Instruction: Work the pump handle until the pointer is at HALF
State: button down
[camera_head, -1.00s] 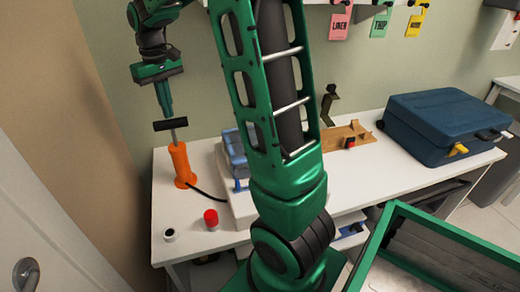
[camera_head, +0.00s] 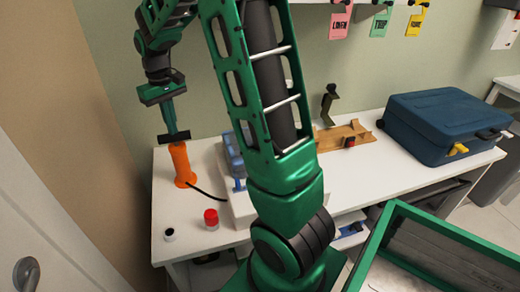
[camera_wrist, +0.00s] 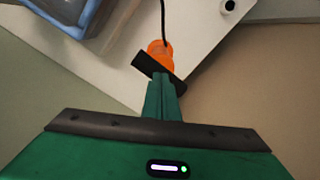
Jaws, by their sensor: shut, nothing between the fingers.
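The pump has an orange body (camera_head: 181,165) standing on the left of the white table, with a black crossbar handle (camera_head: 174,137) low, close above the body. In the wrist view the handle (camera_wrist: 154,66) lies across the orange body (camera_wrist: 158,49). My gripper (camera_head: 172,130) is shut and empty, its fingertips against or just above the top of the handle. The fingers also show in the wrist view (camera_wrist: 163,88). A dark hose (camera_head: 208,193) runs from the pump toward a white block with blue parts (camera_head: 233,160), partly hidden by my arm. I cannot see a pointer or HALF mark.
A red-capped jar (camera_head: 211,218) and a small white cup (camera_head: 169,235) stand at the table's front. A wooden board (camera_head: 345,137) and blue case (camera_head: 444,127) are to the right. A green-rimmed bin (camera_head: 440,235) is at the front right. The wall is close on the left.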

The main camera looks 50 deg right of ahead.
notch_tip(320, 180, up, 7)
dwell(0.6)
dwell(1.2)
jog(key=shift+f, duration=3.75)
notch_tip(320, 180, up, 8)
jog(key=shift+f, duration=0.15)
jog(key=shift+r, duration=3)
